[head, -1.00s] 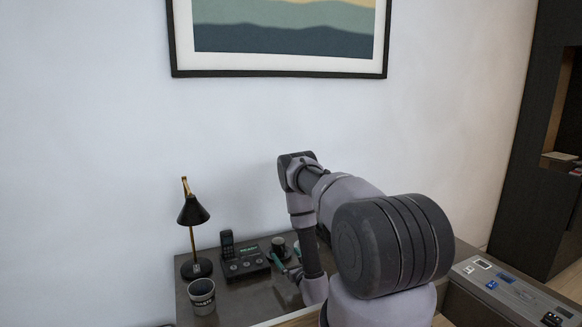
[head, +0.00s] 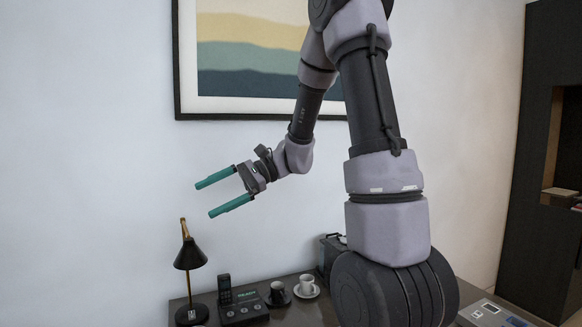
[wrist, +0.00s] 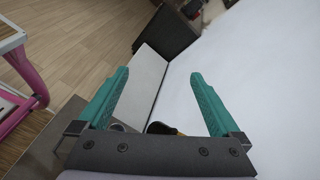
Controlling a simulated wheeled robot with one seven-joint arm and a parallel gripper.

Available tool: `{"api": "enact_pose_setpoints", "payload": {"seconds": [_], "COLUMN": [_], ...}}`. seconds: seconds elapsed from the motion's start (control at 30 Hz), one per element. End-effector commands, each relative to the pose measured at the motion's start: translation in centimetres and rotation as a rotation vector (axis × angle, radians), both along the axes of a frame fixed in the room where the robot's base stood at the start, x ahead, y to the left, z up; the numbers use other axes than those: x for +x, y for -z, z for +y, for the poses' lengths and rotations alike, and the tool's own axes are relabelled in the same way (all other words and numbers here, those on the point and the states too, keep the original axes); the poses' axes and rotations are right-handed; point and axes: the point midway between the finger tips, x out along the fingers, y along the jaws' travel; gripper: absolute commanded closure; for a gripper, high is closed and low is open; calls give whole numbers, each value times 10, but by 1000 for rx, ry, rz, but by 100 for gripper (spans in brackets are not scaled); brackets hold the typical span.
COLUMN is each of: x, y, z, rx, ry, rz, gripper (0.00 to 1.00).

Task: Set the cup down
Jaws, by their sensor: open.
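A white cup (head: 306,283) stands upright on a white saucer (head: 314,294) on the desk. A dark cup (head: 277,291) stands to its left, on a dark saucer (head: 269,301). My gripper (head: 205,199) is open and empty, high above the desk in front of the wall, with its teal fingers pointing left. It is up and left of both cups, touching neither. In the wrist view, my open fingers (wrist: 160,76) have nothing between them, and I can make out no cup there.
A black phone on its dock (head: 240,304) stands left of the cups, and a black lamp (head: 190,256) further left. A dark box-like appliance (head: 330,252) stands behind, partly hidden by my arm. A framed picture (head: 250,115) hangs behind my arm.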

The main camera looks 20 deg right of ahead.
Motion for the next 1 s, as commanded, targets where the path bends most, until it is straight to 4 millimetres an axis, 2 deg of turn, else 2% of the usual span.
{"api": "enact_pose_setpoints", "payload": {"seconds": [0.03,0.1,0.2,0.4,0.6,0.7,1.0], "x": [-19,-43,-72,-111,-131,-136,-139], "y": [-10,-16,-23,-39,-64,-74,-81], "z": [-3,-12,-29,-75,-116,-129,-137], "rx": [-77,-197,-370,-713,-987,-1068,-1122], "ry": [-38,-86,-132,-162,-126,-105,-91], "rz": [-62,-138,-260,-538,-793,-873,-928], "gripper": [0,0,0,0,0,0,0]}}
